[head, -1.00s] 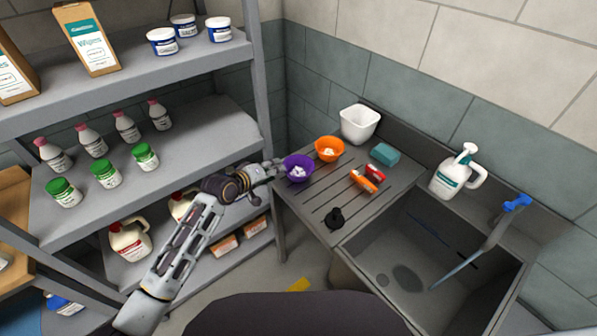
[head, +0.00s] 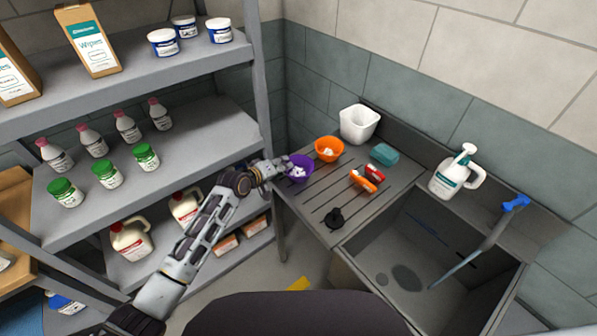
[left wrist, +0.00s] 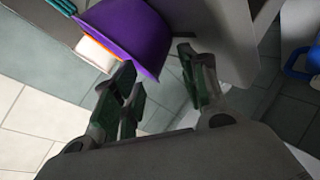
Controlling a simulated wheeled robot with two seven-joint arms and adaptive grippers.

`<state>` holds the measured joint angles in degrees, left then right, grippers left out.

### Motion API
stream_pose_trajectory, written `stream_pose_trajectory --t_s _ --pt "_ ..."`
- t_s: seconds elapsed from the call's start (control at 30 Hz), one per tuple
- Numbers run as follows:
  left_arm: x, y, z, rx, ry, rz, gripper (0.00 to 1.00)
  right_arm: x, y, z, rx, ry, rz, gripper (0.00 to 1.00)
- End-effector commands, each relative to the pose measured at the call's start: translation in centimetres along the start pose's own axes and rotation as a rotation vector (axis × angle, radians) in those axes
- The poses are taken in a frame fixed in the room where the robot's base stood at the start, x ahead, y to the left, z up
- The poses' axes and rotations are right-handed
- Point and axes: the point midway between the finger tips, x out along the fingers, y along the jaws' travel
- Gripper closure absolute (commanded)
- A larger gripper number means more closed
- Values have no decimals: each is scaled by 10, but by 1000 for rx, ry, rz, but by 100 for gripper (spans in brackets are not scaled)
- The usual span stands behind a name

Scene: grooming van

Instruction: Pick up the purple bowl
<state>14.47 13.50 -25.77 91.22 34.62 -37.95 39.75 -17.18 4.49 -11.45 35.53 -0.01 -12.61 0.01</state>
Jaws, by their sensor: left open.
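The purple bowl (head: 299,168) stands upright at the left edge of the ribbed drainboard (head: 318,203), with small white pieces inside. My left gripper (head: 283,166) reaches it from the left, with the fingertips at its near left rim. In the left wrist view the purple bowl (left wrist: 128,30) fills the upper middle, and the open left gripper (left wrist: 160,85) has its two fingers apart just below it. The bowl's lower edge comes close to the left finger there; I cannot tell if they touch. My right gripper is not in view.
An orange bowl (head: 328,148) with white pieces stands just behind the purple bowl. A white bin (head: 358,124), a teal sponge (head: 384,154), orange items (head: 362,181) and a black object (head: 334,217) share the drainboard. A grey shelf (head: 190,145) stands left; the sink is right.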

Motion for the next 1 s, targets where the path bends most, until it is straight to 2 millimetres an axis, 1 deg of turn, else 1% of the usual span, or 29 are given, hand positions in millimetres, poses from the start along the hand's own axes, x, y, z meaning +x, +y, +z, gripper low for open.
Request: stream_pose_trajectory --t_s 0.33,0.67,1.0 --pt "0 0 0 0 0 0 57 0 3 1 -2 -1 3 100" --pt "0 0 0 0 0 0 99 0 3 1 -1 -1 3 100" --pt "0 0 0 0 1 1 100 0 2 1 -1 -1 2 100"
